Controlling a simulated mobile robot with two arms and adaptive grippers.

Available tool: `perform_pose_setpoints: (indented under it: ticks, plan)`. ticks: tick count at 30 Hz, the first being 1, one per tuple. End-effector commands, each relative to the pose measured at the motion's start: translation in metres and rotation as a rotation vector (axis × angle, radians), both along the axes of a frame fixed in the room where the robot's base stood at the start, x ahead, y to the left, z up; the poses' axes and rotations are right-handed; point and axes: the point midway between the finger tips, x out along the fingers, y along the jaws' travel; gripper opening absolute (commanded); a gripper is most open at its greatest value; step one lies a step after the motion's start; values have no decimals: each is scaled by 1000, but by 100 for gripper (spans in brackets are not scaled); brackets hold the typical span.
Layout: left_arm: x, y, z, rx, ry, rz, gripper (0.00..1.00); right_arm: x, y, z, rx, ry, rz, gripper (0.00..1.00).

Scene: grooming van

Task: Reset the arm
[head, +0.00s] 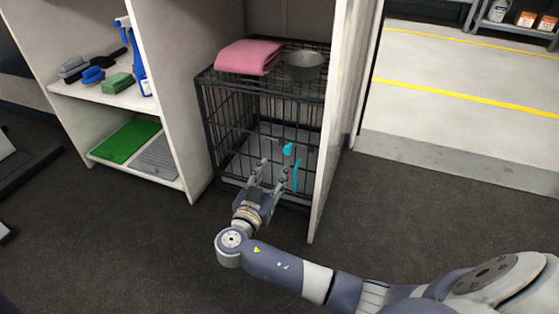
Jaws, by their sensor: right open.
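My right arm comes in from the lower right of the head view. Its gripper (270,172) is open in front of the black wire crate (208,125). A small cyan piece (288,149) and a thin cyan strip (296,176) show by the fingertips. I cannot tell whether they touch the gripper or belong to the crate. No object shows clearly between the fingers. My left gripper is not in view.
A pink towel (248,57) and a grey bowl (304,65) rest on the crate. Shelves at left hold brushes, a blue spray bottle (137,62), a green block (118,83) and a green mat (125,140). A white panel (335,140) stands right of the crate. Dark floor in front is clear.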

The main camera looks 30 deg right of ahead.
Motion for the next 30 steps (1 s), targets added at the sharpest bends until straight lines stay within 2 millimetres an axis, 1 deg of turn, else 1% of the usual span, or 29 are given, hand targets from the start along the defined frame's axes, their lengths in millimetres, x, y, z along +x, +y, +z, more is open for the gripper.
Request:
perform_pose_setpoints:
  ticks: [3,6,20,23,26,29,30]
  plan:
    - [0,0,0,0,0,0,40,-8,10,0,1,1,0,40]
    - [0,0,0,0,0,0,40,-11,13,0,0,1,-1,40]
    - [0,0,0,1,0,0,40,-12,14,0,-1,0,0,40]
    - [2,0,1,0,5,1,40,-10,16,0,4,11,16,40]
    - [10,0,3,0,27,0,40,-3,30,1,20,59,98,40]
    - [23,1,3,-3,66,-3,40,8,59,3,47,135,264,40]
    - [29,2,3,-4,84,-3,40,12,75,6,58,162,350,40]
